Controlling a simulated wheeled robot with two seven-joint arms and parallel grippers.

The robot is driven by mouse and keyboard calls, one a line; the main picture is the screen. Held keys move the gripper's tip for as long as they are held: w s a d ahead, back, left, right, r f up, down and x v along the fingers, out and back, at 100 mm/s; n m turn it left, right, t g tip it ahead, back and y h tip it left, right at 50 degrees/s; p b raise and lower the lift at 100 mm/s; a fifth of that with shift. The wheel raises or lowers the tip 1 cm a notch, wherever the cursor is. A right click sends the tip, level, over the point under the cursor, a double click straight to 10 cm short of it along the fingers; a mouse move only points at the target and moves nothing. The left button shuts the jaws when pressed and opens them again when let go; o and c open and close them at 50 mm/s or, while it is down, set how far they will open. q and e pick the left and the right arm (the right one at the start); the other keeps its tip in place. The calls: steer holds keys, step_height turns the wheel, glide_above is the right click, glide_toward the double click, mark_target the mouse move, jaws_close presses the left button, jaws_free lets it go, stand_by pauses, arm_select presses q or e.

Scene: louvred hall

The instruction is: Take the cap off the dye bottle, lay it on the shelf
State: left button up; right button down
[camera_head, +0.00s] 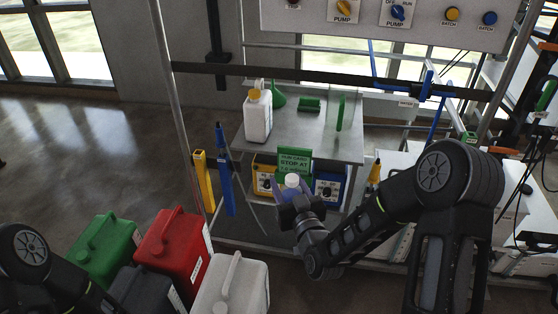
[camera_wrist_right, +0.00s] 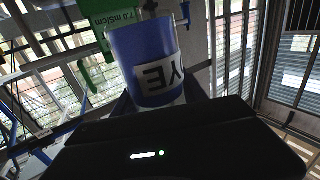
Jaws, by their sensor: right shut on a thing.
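The dye bottle (camera_head: 290,190) is small and bluish with a white cap (camera_head: 292,180) on top. My right gripper (camera_head: 298,204) is shut on it, in front of the shelf's near edge. In the right wrist view the bottle (camera_wrist_right: 136,48) fills the upper middle, blue with a white label ending in "YE". Its cap is not clear in that view. The grey metal shelf (camera_head: 300,135) lies behind and above the held bottle. Part of my left arm shows at the lower left of the head view; its gripper is out of view.
A white jug (camera_head: 257,117), a green funnel (camera_head: 278,96) and other green items stand on the shelf. A green sign (camera_head: 294,160) hangs at its front edge. Green (camera_head: 104,248), red (camera_head: 172,250), dark and white (camera_head: 233,287) canisters stand at lower left. The shelf's front middle is bare.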

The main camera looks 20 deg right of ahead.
steer(key=s+a+f+n+g+y, duration=0.2)
steer(key=s+a+f+n+y, duration=0.1)
steer(key=s+a+y, duration=0.2)
steer(key=s+a+f+n+g+y, duration=0.2)
steer(key=s+a+f+n+y, duration=0.1)
steer(key=a, duration=0.6)
steer(key=s+n+y, duration=0.1)
steer(key=s+y, duration=0.1)
steer(key=shift+a+f+y, duration=0.15)
steer(key=shift+a+y, duration=0.05)
steer(key=shift+y, duration=0.1)
arm_select(q)
steer(key=shift+o, duration=0.4)
